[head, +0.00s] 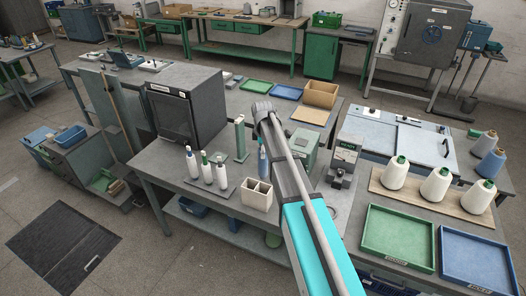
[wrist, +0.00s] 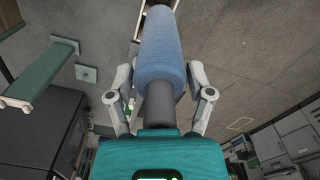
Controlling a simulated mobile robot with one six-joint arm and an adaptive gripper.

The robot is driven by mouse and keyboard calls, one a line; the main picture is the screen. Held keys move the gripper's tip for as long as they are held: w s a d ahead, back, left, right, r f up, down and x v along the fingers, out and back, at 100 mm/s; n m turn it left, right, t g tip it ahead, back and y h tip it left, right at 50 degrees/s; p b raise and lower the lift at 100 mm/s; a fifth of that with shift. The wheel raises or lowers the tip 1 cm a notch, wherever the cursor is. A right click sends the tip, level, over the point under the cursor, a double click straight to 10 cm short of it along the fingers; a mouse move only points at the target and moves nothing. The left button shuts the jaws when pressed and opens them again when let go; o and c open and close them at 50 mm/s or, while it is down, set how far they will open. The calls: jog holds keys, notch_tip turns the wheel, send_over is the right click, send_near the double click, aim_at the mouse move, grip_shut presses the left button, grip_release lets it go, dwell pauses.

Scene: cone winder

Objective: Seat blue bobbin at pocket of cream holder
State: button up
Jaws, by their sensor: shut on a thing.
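The blue bobbin (wrist: 161,48) fills the upper middle of the wrist view, between the two fingers of my gripper (wrist: 160,82). My gripper is shut on it. In the head view the blue bobbin (head: 262,158) hangs about upright beside my arm, its lower end just above or behind the cream holder in the picture. The cream holder (head: 257,201) stands on the grey table, with open pockets on top. I cannot tell the gap between bobbin and holder. My arm hides most of the gripper in the head view.
A rack of several white bobbins (head: 206,171) stands left of the holder. A green upright post (head: 240,138) stands close behind. A dark oven-like box (head: 187,105) is at the back left. White cones (head: 395,173) and a green tray (head: 398,236) lie right of my arm.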

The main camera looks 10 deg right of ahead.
aim_at(263, 172)
jog(key=shift+f+b, duration=1.45)
jog(key=shift+f, duration=0.25)
jog(key=shift+f+b, duration=2.15)
jog(key=shift+b, duration=0.1)
jog(key=shift+f, duration=0.2)
jog(key=shift+f+b, duration=2.05)
jog(key=shift+b, duration=0.2)
jog(key=shift+f, duration=0.15)
jog(key=shift+f+b, duration=2)
jog(key=shift+b, duration=0.15)
